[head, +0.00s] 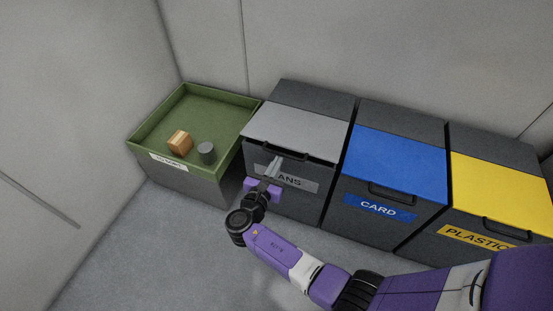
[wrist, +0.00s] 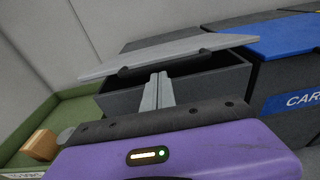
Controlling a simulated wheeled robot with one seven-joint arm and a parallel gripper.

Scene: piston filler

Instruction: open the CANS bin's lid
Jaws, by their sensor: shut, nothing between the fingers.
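The CANS bin (head: 310,205) is dark grey with a grey lid (head: 300,125), left of the CARD bin. Its lid is partly raised: a dark gap shows under the front edge, and the wrist view shows the lid (wrist: 165,53) tilted up above the bin's open top (wrist: 215,82). A dark handle runs along the lid's front edge. My gripper (head: 277,160) is shut and empty, in front of the bin, partly covering the CANS label. In the wrist view its fingertips (wrist: 160,76) point up at the lid's front edge; I cannot tell whether they touch it.
A green tray (head: 207,97) on a grey box stands left of the bin, holding a wooden block (head: 179,142) and a grey cylinder (head: 206,153). The blue CARD bin (head: 395,152) and yellow PLASTIC bin (head: 500,185) stand to the right, lids shut. Floor in front is clear.

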